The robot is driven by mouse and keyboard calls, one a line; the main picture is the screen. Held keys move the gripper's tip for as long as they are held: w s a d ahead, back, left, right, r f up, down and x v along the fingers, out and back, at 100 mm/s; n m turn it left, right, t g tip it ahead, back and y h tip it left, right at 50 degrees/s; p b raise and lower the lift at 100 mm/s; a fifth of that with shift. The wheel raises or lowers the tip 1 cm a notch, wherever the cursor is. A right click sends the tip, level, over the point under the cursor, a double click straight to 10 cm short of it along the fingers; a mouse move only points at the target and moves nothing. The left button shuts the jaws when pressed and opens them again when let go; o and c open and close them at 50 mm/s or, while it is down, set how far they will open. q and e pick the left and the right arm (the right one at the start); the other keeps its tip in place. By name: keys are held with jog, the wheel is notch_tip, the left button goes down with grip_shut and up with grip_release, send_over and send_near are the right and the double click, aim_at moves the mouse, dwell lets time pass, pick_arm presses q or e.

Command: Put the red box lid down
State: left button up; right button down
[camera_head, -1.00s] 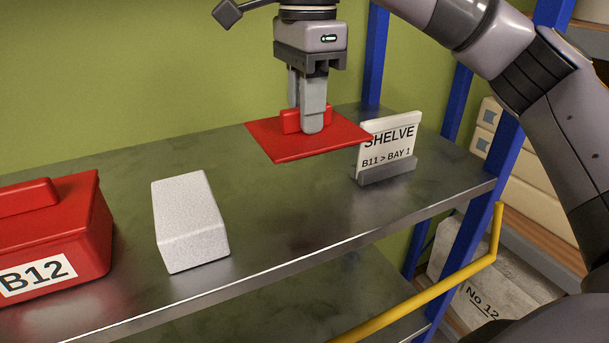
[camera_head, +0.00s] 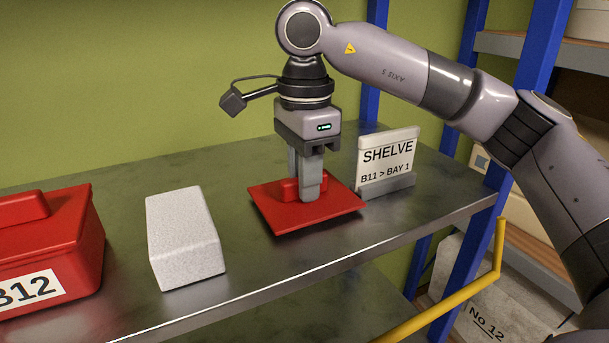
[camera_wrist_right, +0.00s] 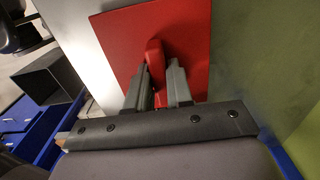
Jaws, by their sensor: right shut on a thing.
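The red box lid (camera_head: 335,204) is a flat square plate with a raised handle, at the middle right of the metal shelf top in the head view. My right gripper (camera_head: 308,195) points down and is shut on the lid's handle. The lid looks level and very close to the shelf surface; I cannot tell whether it touches. In the right wrist view the lid (camera_wrist_right: 118,40) shows with its handle (camera_wrist_right: 155,62) between the two fingers (camera_wrist_right: 157,85). My left gripper is not in view.
A white block (camera_head: 184,240) lies left of the lid. A red box marked B12 (camera_head: 60,250) stands at the far left. A SHELVE sign (camera_head: 388,158) stands just right of the lid. A blue post (camera_head: 490,205) and yellow rail (camera_head: 440,310) are at right. Bare shelf lies around the lid.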

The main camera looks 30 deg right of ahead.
jog(key=c, duration=1)
grip_release()
jog(key=shift+r, duration=0.25)
notch_tip(320, 180, up, 12)
jog(key=p, duration=0.3)
jog(key=shift+f, duration=0.15)
